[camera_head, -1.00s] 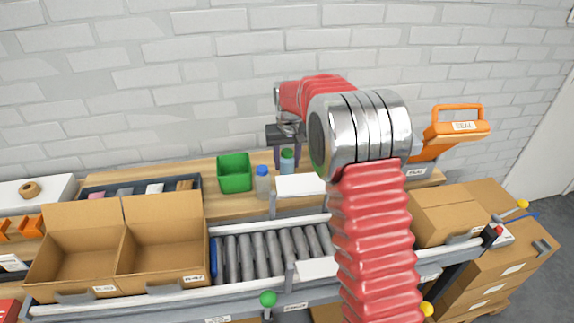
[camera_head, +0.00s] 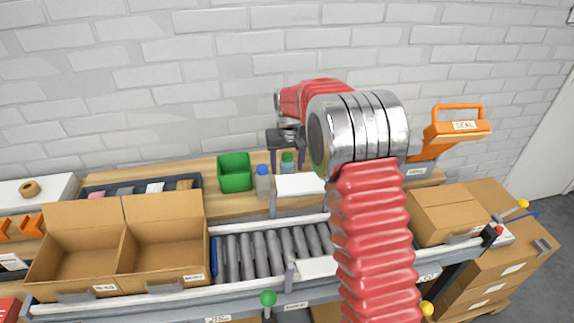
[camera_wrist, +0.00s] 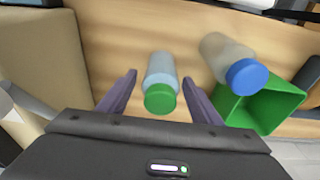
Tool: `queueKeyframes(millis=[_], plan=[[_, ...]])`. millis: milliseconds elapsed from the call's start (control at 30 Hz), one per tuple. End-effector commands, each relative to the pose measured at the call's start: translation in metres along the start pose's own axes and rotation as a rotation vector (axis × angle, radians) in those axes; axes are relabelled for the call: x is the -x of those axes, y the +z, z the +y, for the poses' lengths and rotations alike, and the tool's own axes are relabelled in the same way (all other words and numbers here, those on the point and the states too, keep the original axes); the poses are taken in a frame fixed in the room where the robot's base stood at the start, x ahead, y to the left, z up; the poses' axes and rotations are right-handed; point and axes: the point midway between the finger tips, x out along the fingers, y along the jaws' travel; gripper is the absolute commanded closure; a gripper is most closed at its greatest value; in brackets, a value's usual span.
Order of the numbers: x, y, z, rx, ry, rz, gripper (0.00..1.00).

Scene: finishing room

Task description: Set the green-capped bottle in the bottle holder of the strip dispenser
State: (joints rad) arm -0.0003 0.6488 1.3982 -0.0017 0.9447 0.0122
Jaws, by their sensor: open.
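The green-capped bottle (camera_head: 287,167) has a pale blue body and stands upright at the back bench. In the wrist view the bottle (camera_wrist: 161,72) is between the two spread fingers of my gripper (camera_wrist: 159,80), with a gap on each side. My gripper (camera_head: 287,152) is open around it in the head view. No holder shows around the bottle, and its base is partly hidden. I cannot tell for sure which item is the strip dispenser; an orange device marked SEAL (camera_head: 462,127) stands on the right.
A blue-capped bottle (camera_head: 262,182) and a green bin (camera_head: 235,174) stand close to the left of the green-capped bottle. The wooden bench (camera_head: 225,206) lies behind a roller conveyor (camera_head: 262,255). Open cartons (camera_head: 165,243) stand at left; my arm hides the middle right.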

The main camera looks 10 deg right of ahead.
Motion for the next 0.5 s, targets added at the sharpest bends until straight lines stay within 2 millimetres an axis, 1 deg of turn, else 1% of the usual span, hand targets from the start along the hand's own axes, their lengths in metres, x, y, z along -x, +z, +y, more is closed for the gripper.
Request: queueKeyframes(millis=[167, 267, 367, 500], plan=[[0.005, -0.001, 0.0, 0.0, 0.0, 0.001, 0.41], [0.013, -0.001, 0.0, 0.0, 0.0, 0.003, 0.41], [0.026, -0.001, 0.0, 0.0, 0.0, 0.003, 0.41], [0.049, -0.001, 0.0, 0.0, 0.0, 0.003, 0.41]])
